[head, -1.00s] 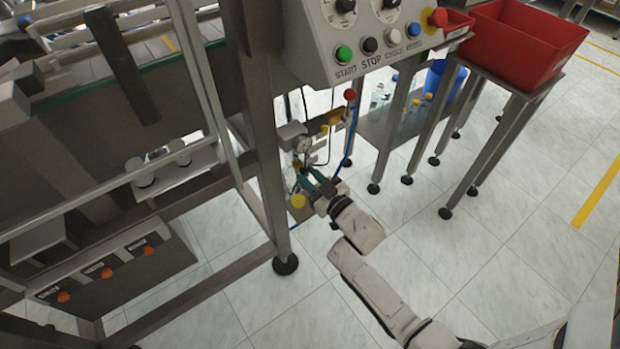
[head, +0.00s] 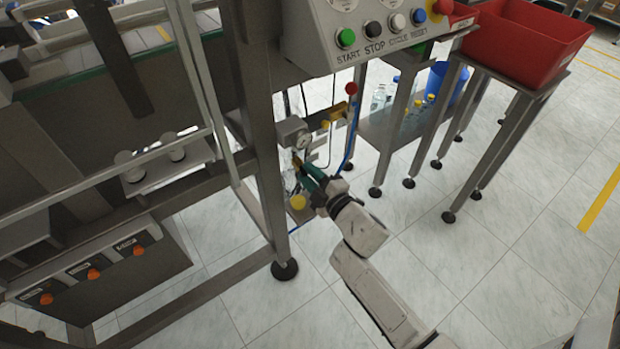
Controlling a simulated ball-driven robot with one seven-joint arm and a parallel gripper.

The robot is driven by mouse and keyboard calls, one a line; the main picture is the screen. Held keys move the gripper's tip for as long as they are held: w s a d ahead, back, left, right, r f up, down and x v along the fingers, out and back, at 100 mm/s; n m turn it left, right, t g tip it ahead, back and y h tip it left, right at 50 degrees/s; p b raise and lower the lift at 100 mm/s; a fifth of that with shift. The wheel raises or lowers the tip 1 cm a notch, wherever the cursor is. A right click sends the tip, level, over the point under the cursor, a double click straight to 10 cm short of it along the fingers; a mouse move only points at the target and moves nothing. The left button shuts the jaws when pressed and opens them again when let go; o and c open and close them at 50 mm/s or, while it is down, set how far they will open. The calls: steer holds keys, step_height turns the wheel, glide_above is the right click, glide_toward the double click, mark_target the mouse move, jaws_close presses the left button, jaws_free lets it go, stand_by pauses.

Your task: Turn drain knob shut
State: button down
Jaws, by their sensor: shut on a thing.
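The drain knob seems to be the small brass-coloured part (head: 297,160) under the grey air unit with a round gauge (head: 302,141), beside the machine's front leg. My gripper (head: 303,170), with green fingers, reaches up to it from the lower right. Its fingertips are closed together on this small part. The fingers cover most of it, so I cannot tell how far it is turned. A clear bowl or bottle shows dimly just below and left of the fingers.
A yellow round knob (head: 297,202) sits just below my gripper. A red ball-topped lever (head: 351,88) and a blue hose (head: 350,150) are to the right. The steel leg (head: 268,170) stands close on the left. The control panel (head: 375,30) hangs above. Tiled floor is open at lower right.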

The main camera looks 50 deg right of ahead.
steer(key=shift+a+f+n+b, duration=0.1)
steer(key=shift+n+b, duration=0.5)
steer(key=shift+n, duration=1)
steer(key=c, duration=0.9)
jaws_free()
steer(key=shift+s, duration=0.1)
steer(key=b+v, duration=0.1)
steer(key=v, duration=0.9)
steer(key=shift+s+a, duration=0.2)
steer(key=shift+s, duration=0.1)
